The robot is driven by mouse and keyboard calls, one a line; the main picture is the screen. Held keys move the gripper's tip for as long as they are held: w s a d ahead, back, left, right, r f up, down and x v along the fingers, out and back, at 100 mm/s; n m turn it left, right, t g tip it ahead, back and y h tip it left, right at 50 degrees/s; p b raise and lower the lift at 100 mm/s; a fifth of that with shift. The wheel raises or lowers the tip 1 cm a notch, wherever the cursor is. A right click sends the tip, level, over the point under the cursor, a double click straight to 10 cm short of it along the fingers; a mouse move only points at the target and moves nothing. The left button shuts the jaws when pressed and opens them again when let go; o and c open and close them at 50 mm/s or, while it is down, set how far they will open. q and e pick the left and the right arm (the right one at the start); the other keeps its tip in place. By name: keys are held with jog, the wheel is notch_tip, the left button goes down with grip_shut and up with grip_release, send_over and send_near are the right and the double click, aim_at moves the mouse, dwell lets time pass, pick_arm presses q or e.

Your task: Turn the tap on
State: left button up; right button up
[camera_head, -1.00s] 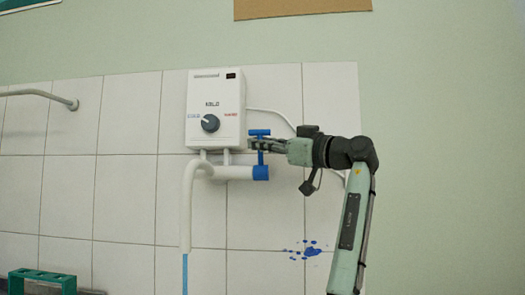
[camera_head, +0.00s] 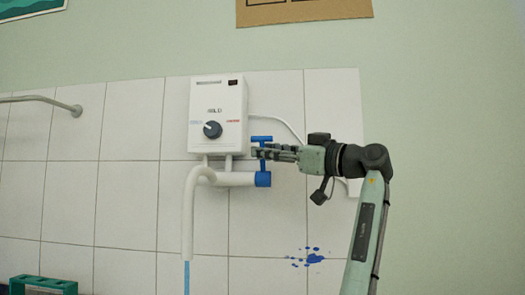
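The tap (camera_head: 235,179) is a white pipe under a white wall-mounted water heater (camera_head: 217,117). It has a blue end and a blue T-shaped handle (camera_head: 261,138). A white spout (camera_head: 187,215) curves down at its left, with a blue streak like water (camera_head: 186,277) below its mouth. The fingertips overlap the stem in the picture. I cannot tell if they touch or grip it.
A dark dial (camera_head: 212,129) is on the heater's front. A white cable (camera_head: 282,122) runs behind my arm. A metal rail (camera_head: 45,100) is on the wall at left. A green rack (camera_head: 43,285) stands at the lower left. Blue paint splashes (camera_head: 312,257) mark the tiles.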

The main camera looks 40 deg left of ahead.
pick_arm(q)
jog(key=d+f, duration=0.1)
jog(key=d, duration=0.9)
jog(key=shift+f, duration=0.4)
jog(key=shift+s+a, duration=0.1)
